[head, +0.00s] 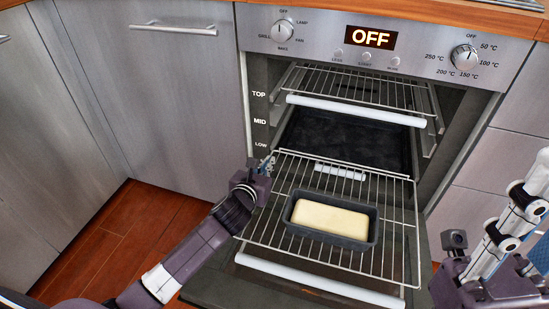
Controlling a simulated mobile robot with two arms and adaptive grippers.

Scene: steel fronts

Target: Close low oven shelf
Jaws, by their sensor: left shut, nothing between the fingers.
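The low oven shelf (262,222) is a wire rack pulled well out of the oven, with a white front bar (320,280). A dark loaf pan (330,242) holding a pale yellow block (330,217) sits on it. My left gripper (267,163) is shut and empty at the rack's back left corner, by the oven's left frame under the LOW label. I cannot tell whether it touches the rack. My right gripper (456,240) is at the lower right, apart from the rack; its fingers are not clear.
Above the low shelf, the top wire rack (355,88) with its white bar (355,110) sticks out somewhat. A dark tray (345,140) shows below it. The control panel (320,45) reads OFF. Steel cabinets (150,90) stand left; wooden floor (110,235) is clear there.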

